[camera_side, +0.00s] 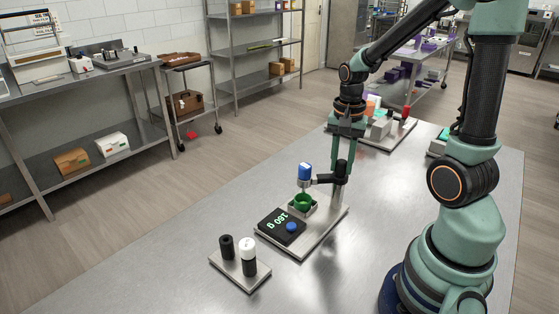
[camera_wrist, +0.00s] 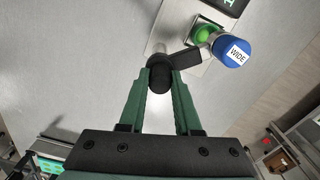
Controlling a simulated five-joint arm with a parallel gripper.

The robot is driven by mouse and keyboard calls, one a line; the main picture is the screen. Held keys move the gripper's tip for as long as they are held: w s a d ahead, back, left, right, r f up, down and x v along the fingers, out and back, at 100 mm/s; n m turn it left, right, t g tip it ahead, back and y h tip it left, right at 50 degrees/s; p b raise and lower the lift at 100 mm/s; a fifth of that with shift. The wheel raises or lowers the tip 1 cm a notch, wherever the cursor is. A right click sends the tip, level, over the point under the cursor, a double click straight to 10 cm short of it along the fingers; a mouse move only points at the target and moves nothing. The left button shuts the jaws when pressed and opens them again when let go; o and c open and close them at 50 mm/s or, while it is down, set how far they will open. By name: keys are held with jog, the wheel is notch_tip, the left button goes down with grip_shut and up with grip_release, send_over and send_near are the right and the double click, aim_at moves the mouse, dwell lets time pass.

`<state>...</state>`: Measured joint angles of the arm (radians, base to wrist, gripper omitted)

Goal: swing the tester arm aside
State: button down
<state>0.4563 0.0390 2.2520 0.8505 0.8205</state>
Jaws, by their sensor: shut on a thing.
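The tester arm (camera_side: 323,179) is a short black bar reaching left from an upright post. It also shows in the wrist view (camera_wrist: 183,61). At its outer end is a blue probe head (camera_side: 305,170), labelled WIDE in the wrist view (camera_wrist: 232,52). The head is above or beside a green cup (camera_side: 303,202), which it partly overlaps in the wrist view (camera_wrist: 205,35). My gripper (camera_side: 342,157) points down at the post. Its green fingers (camera_wrist: 161,74) are shut on the black knob (camera_wrist: 159,80) at the pivot end of the arm.
The post and cup share a plate (camera_side: 318,232) with a black scale (camera_side: 280,226) reading 160 g. A small stand (camera_side: 230,270) with a black and a white-topped cylinder is nearer left. Another device (camera_side: 385,130) stands behind.

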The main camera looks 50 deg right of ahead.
aim_at(342, 161)
jog(key=n, duration=0.6)
jog(key=shift+n, duration=0.4)
jog(key=n, duration=0.6)
jog(key=shift+n, duration=0.4)
jog(key=shift+r, duration=0.1)
jog(key=shift+w, duration=0.1)
jog(key=c, duration=0.6)
grip_release()
notch_tip(342, 161, up, 12)
